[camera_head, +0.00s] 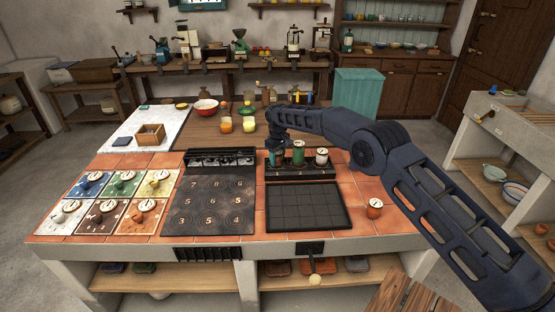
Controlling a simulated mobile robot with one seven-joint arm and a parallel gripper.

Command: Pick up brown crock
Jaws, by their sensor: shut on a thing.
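My gripper (277,143) is at the left end of the dark rack at the back of the tiled counter, pointing down. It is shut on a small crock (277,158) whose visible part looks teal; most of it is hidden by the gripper. I cannot tell whether its base touches the rack. A green crock (299,153) and a pale crock (321,157) stand upright beside it. A reddish-brown crock with a white top (374,208) stands alone on the tiles at the right. A brown square (97,222) at the left bears a white-topped piece (108,207).
A dark gridded tray (304,208) lies in front of the rack, with a numbered black plate (212,207) to its left. Several coloured squares with white-topped pieces fill the left. Bottles, bowls and a wooden box (150,134) stand behind. Tiles around the lone crock are clear.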

